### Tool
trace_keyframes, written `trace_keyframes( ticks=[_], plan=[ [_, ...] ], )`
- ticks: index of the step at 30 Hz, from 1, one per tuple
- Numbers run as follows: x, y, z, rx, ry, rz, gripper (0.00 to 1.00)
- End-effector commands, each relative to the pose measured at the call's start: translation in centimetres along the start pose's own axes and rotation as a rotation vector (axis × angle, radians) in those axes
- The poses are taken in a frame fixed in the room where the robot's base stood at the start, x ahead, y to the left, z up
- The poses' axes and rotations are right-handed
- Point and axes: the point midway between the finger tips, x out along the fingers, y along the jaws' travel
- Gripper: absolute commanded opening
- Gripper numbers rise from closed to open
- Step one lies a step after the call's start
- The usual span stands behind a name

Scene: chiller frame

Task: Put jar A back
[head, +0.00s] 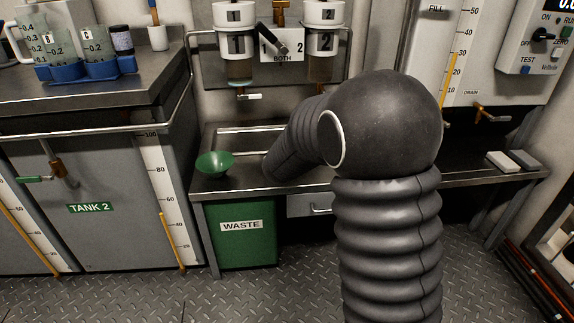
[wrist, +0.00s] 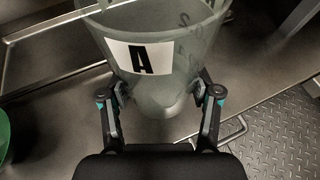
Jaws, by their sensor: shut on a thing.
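Jar A (wrist: 185,60) is a clear beaker with a black A on a white label. In the wrist view my gripper (wrist: 160,95) is shut on its lower part, a finger on each side. The jar looks empty, over or on the metal bench; I cannot tell whether it touches. In the head view my arm hides the jar and gripper. A blue rack (head: 75,71) stands on the counter at the upper left, with jar B (head: 60,48) and jar C (head: 93,42) in it.
A green funnel (head: 215,162) sits on the bench's left end, above the green waste bin (head: 240,235). Dispensers 1 (head: 237,45) and 2 (head: 322,40) hang above the bench. A metal rail (head: 90,132) runs along the counter front. A dark bottle (head: 122,40) stands by jar C.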

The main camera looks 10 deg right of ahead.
Motion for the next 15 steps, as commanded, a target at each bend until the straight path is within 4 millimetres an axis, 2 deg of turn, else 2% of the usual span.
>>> trace_keyframes(
  ticks=[3,6,11,15],
  plan=[
    [0.6,2.2,-1.2,-0.001,0.001,0.002,0.12],
    [1.0,3.3,-1.7,0.000,0.000,0.001,0.12],
    [1.3,4.0,-2.3,0.001,0.000,-0.001,0.12],
    [2.1,3.9,-4.2,-0.001,0.002,-0.001,0.12]
  ],
)
